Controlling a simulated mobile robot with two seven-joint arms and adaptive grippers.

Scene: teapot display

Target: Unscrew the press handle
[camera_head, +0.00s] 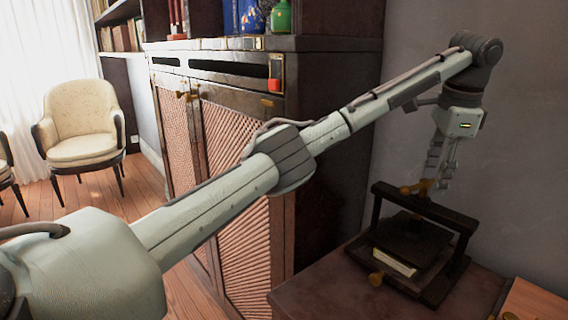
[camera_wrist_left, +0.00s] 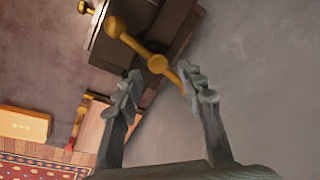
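The book press (camera_head: 459,224) is a dark wooden frame on a low table, with a book (camera_head: 394,262) under its plate. Its brass press handle (camera_head: 416,188) sits on top of the crossbar. My left gripper (camera_head: 437,180) points down from above at the handle. In the left wrist view the handle (camera_wrist_left: 133,42) has a round knob at one end and a hub. Its other end reaches between the fingertips of my left gripper (camera_wrist_left: 164,84), close to the right-hand finger. The fingers are apart, and I cannot tell whether one touches the handle. My right gripper is not in view.
The table top (camera_head: 322,290) has bare room left of the press. A brass knob (camera_head: 376,279) sticks out at the press's front. A tall cabinet (camera_head: 338,130) stands behind my left arm. A grey wall (camera_head: 520,130) is close behind the press. A cream chair (camera_head: 82,122) is far left.

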